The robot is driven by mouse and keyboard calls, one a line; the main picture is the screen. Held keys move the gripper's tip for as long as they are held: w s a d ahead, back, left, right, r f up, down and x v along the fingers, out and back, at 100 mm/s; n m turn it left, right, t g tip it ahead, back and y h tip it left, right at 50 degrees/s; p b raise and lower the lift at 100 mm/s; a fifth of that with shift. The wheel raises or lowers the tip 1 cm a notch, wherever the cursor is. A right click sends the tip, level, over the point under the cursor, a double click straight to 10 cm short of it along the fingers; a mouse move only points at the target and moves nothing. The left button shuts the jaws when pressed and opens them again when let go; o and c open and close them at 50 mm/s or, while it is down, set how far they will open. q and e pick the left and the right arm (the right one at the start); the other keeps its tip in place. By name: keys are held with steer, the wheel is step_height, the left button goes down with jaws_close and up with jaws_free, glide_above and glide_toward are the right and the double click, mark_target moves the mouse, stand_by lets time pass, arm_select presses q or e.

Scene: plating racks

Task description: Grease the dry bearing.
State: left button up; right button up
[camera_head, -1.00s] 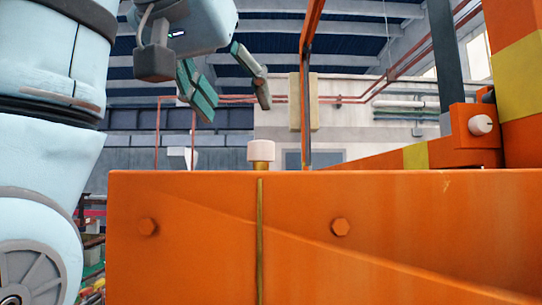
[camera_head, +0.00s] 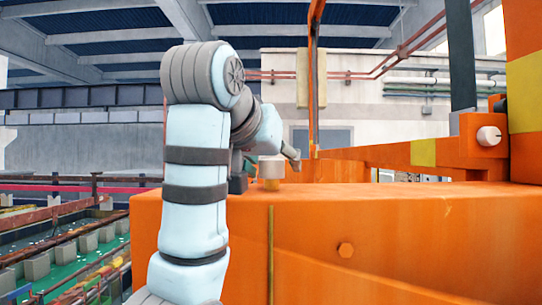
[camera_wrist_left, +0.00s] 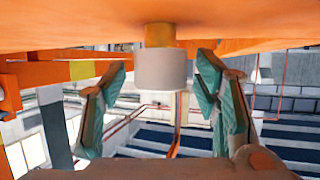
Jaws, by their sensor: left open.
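A white cap on a short brass neck (camera_head: 271,168) stands upright on top of the orange beam (camera_head: 400,225). A brass line runs down the beam's front below it. My left gripper (camera_head: 280,160) is open at the cap, its hand partly hidden behind my arm. In the left wrist view, which looks upside down, the white cap (camera_wrist_left: 160,71) hangs from the orange surface between the two teal fingers (camera_wrist_left: 163,75). A gap shows on both sides of the cap. No bearing can be made out. My right gripper is not in view.
A second white knob (camera_head: 489,136) sits on an orange block at the right. An orange upright post (camera_head: 313,80) rises behind the cap. A dark grey post (camera_head: 461,60) stands at the right. Racks over a green floor (camera_head: 75,245) lie low on the left.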

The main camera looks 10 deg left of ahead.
arm_select(q)
steer(key=shift+s, duration=0.1)
steer(key=shift+c, duration=1.2)
steer(key=shift+f, duration=0.1)
steer(key=c, duration=0.9)
steer(key=shift+c, duration=0.2)
steer(key=shift+w+a+m+h, duration=0.1)
steer(key=shift+w+m+h, duration=0.1)
steer(key=shift+m+h, duration=0.25)
steer(key=m+g+h, duration=0.2)
steer(key=m+h, duration=0.2)
steer(key=shift+h, duration=0.35)
steer(key=m+g+h, duration=0.3)
steer(key=m, duration=0.1)
steer(key=shift+m+g+h, duration=0.6)
steer(key=shift+m+g, duration=0.05)
steer(key=shift+g, duration=0.05)
steer(key=shift+m+h, duration=0.3)
steer(key=shift+g, duration=0.4)
